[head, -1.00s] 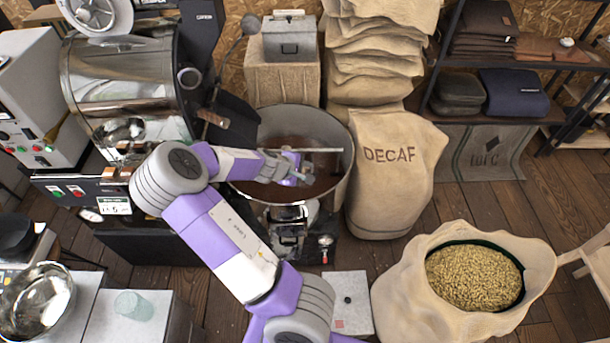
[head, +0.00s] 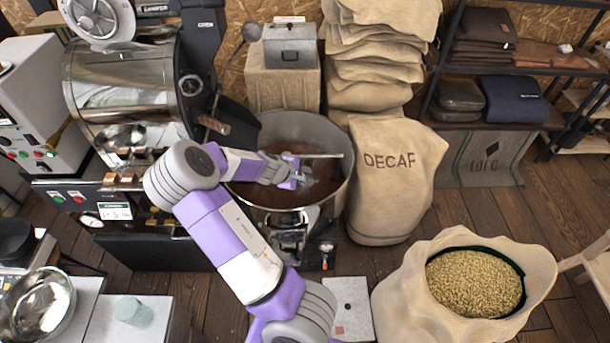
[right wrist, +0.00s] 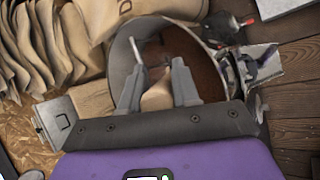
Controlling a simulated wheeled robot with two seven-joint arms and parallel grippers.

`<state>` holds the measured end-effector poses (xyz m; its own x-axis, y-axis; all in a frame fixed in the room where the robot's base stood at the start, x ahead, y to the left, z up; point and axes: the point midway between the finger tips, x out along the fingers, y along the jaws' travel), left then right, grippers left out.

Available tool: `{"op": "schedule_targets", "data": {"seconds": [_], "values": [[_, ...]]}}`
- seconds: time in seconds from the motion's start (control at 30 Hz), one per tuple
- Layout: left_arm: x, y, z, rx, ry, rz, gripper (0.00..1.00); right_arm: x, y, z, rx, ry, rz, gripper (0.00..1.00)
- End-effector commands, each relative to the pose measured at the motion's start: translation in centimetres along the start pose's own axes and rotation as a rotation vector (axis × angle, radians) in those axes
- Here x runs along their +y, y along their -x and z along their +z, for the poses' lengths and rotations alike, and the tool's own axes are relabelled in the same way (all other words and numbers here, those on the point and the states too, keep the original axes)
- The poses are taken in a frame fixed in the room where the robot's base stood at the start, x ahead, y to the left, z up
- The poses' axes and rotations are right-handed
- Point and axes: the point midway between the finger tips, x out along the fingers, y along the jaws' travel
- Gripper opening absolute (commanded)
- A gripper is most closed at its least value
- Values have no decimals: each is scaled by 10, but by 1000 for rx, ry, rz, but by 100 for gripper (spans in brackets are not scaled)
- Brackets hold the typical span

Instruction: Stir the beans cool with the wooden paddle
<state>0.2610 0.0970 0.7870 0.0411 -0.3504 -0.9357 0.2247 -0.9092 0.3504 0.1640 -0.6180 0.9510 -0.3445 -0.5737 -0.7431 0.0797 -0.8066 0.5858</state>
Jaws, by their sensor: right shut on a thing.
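A round metal cooling bin (head: 344,190) stands below the roaster, with a layer of dark brown beans (head: 268,194) in it. My right gripper (head: 304,176) is inside the rim, over the beans. In the right wrist view its two fingers (right wrist: 157,82) close around a light wooden piece, the wooden paddle (right wrist: 156,98). The paddle's lower part is hard to make out, and in the head view the gripper hides it. The bin also fills the middle of the right wrist view (right wrist: 122,62). My left gripper is not in view.
A metal bar (head: 322,156) crosses the bin near the gripper. The roaster drum (head: 120,85) stands left of the bin, and a DECAF sack (head: 395,195) stands close on its right. An open sack of pale beans (head: 400,290) is at front right. Bare floor lies between.

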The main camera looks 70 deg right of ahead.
Motion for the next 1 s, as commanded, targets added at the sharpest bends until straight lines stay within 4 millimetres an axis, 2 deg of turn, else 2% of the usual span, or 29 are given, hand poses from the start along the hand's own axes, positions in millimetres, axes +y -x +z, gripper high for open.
{"op": "schedule_targets", "data": {"seconds": [0.2, 0.5, 0.77, 1.0], "values": [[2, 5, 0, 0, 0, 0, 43, 3, -26, -20, -6, 60, -80, 0], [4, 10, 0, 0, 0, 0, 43, 14, -49, -39, -26, 135, -189, 0], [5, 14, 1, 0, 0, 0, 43, 34, -59, -44, -53, 180, -287, 0], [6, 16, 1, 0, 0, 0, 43, 52, -61, -40, -75, 200, -352, 0]]}}
